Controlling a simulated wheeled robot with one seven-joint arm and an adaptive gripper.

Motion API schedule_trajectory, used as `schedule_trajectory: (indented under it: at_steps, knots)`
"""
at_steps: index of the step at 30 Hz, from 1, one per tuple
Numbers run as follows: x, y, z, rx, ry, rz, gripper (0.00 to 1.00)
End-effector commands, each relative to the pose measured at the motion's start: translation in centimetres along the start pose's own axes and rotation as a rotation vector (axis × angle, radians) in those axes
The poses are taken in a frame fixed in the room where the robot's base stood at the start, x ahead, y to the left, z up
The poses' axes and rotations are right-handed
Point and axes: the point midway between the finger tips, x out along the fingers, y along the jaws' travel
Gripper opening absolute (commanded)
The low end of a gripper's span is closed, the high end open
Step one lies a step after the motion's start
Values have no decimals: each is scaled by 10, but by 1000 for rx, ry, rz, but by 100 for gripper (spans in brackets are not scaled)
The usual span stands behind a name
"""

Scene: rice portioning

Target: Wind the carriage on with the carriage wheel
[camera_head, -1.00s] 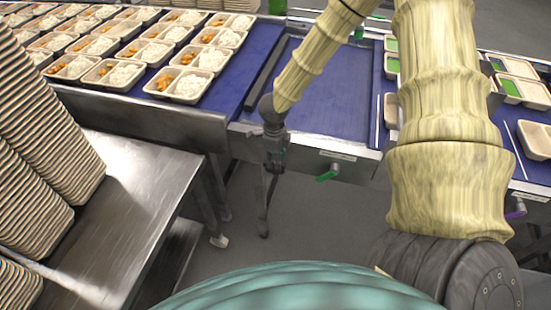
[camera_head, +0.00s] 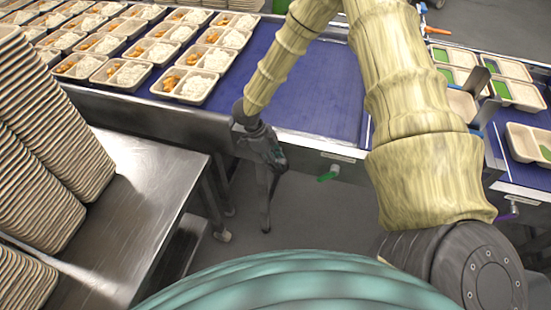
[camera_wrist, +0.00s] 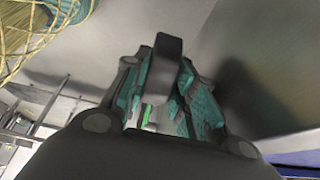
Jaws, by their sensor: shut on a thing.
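My gripper (camera_head: 274,160) is low at the front edge of the conveyor line, beside its steel side rail. In the wrist view, its teal-padded fingers (camera_wrist: 165,95) close around a dark grey upright grip (camera_wrist: 168,58), which I take to be the carriage wheel's handle. The rest of the wheel is hidden behind my gripper. The carriage is not clearly distinguishable in the head view. A bare stretch of blue bed (camera_head: 315,90) shows behind my gripper, partly covered by my arm.
Trays of rice and orange food (camera_head: 186,85) fill the left belt. More trays (camera_head: 515,94), some with green contents, stand at right. A green handle (camera_head: 328,174) sits on the rail right of my gripper. Stacked trays (camera_head: 45,165) stand on a steel table (camera_head: 150,185) at left.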

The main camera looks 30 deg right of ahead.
Motion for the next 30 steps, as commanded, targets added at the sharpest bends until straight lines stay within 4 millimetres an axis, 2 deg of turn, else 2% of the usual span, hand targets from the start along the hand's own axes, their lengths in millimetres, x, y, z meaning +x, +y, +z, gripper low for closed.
schedule_trajectory:
  at_steps: [6,7,9,20,26,30]
  knots:
    - [-1,-2,0,1,-3,-3,3]
    - [-1,-2,0,1,-3,-3,28]
    - [-1,-2,0,1,-3,-3,36]
    - [-4,-1,0,1,-3,-1,36]
    - [-28,-2,0,2,-5,-2,36]
    - [-54,-2,0,1,-5,-2,36]
